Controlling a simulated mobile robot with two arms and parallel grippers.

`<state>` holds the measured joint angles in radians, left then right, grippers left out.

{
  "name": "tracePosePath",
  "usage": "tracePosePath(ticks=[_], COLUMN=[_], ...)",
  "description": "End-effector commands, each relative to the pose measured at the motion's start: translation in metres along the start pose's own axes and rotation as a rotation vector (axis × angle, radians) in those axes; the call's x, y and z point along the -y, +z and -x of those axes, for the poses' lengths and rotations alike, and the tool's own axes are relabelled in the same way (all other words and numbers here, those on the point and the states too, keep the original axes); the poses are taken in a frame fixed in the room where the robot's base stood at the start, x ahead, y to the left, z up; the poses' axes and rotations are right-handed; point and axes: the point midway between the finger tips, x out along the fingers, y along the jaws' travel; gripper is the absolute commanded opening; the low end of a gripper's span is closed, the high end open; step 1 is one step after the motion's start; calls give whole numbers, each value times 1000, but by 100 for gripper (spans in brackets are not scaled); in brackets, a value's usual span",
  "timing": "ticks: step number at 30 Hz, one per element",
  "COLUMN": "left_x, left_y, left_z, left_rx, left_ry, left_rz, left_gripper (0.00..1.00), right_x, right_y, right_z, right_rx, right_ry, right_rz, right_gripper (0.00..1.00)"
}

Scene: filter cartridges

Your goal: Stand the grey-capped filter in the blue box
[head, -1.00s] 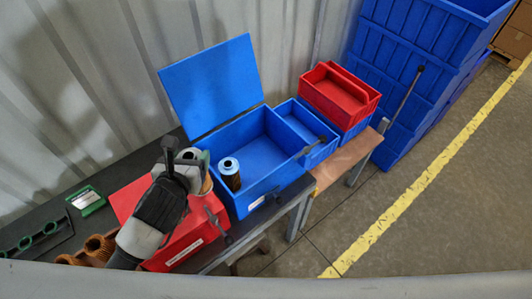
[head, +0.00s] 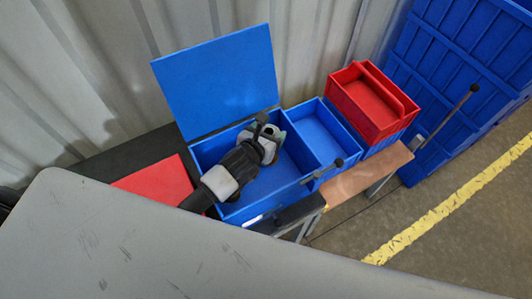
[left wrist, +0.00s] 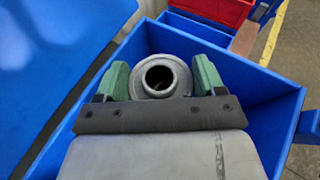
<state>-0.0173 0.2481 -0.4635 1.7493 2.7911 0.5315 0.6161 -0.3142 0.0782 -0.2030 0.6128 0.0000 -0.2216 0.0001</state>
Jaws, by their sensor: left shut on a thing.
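The grey-capped filter (left wrist: 160,78) is held between the green fingers of my left gripper (head: 268,134). In the left wrist view its grey round top with a dark central hole faces the camera; its lower body is hidden. The blue box (head: 292,168) stands on the bench with its blue lid (head: 215,85) open at the back. My left gripper and the filter are over the opening of the box, whose walls (left wrist: 275,100) surround them in the left wrist view. I cannot tell whether the filter touches the floor. My right gripper is not in view.
A smaller blue bin (head: 318,135) adjoins the box on the right, with a red bin (head: 368,102) beyond it. A red box (head: 155,188) stands to the left. Large blue crates (head: 455,85) are at the far right. The right part of the box floor looks clear.

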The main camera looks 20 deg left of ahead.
Motion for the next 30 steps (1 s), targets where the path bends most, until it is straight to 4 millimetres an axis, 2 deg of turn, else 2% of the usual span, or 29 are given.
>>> tracePosePath(ticks=[12, 25, 26, 30], left_x=[1, 0, 0, 0], left_y=[-49, -56, -57, -56], left_z=[-20, -24, -24, -23], left_rx=[-1, 2, 1, 1], left_ry=[0, -1, -1, -1], left_rz=[3, 1, 1, 1], left_gripper=[30, 30, 71, 92], right_x=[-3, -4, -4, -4], right_y=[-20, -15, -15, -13], right_z=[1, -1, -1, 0], right_rx=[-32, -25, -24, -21], right_ry=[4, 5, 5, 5], right_rz=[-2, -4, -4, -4], right_gripper=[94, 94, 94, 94])
